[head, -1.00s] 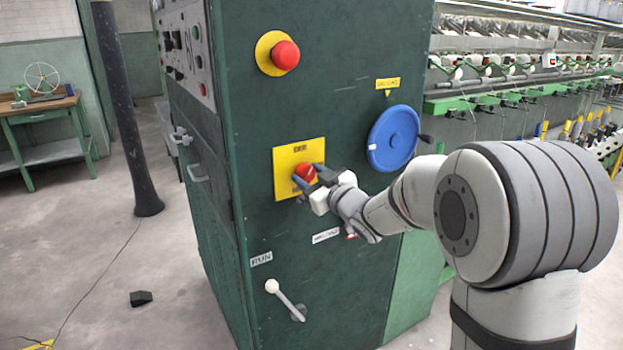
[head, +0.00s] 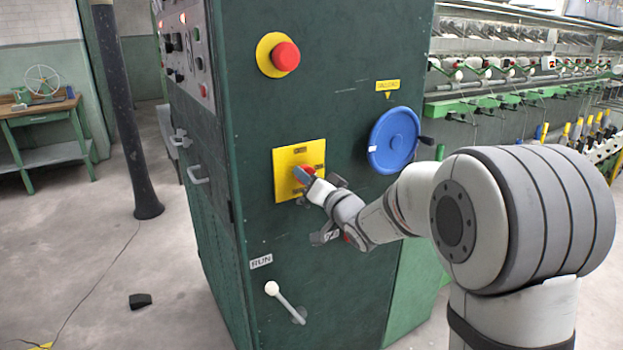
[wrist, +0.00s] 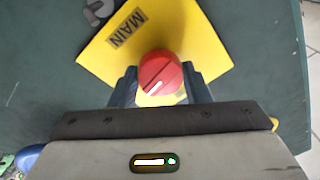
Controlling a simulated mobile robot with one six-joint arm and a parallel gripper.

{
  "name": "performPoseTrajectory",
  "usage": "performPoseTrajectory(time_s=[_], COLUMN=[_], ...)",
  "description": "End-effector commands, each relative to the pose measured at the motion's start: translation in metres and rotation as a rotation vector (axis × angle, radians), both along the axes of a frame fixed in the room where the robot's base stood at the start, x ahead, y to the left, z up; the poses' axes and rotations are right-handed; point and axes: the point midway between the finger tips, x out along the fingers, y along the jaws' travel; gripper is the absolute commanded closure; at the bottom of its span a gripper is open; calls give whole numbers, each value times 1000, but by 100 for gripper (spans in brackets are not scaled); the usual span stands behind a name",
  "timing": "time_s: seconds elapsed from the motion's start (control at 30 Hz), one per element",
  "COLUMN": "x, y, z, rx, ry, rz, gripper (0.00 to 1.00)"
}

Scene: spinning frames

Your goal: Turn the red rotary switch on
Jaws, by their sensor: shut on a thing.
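The red rotary switch (wrist: 160,72) is a round red knob with a white mark on a yellow plate (wrist: 200,35). In the wrist view the plate carries the word MAIN and appears tilted. In the head view the yellow plate (head: 285,188) is on the front of the green cabinet, and my gripper hides most of the red knob (head: 308,169). My gripper (head: 311,178) is at the knob and turned about its own axis. In the wrist view my gripper (wrist: 161,88) has one dark finger on each side of the knob, shut on it.
A red mushroom button (head: 286,56) is above the plate. A blue handwheel (head: 393,139) is to the right, close to my arm. A lever with a white ball (head: 272,288) is below, near a RUN label (head: 261,262). The side panel (head: 185,50) shows glowing red lights.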

Motion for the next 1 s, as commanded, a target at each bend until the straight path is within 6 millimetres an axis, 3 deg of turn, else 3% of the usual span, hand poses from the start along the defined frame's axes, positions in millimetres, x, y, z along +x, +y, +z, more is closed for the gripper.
performPoseTrajectory(time_s=[0.4, 0.9, 0.93, 1.0], x=[1, 1, 1, 1], y=[-1, -1, -1, -1], z=[6, 6, 6, 6], rx=[142, 157, 157, 157], ry=[83, 92, 91, 92], rz=[-3, -3, -3, -3], gripper=[80, 80, 56, 51])
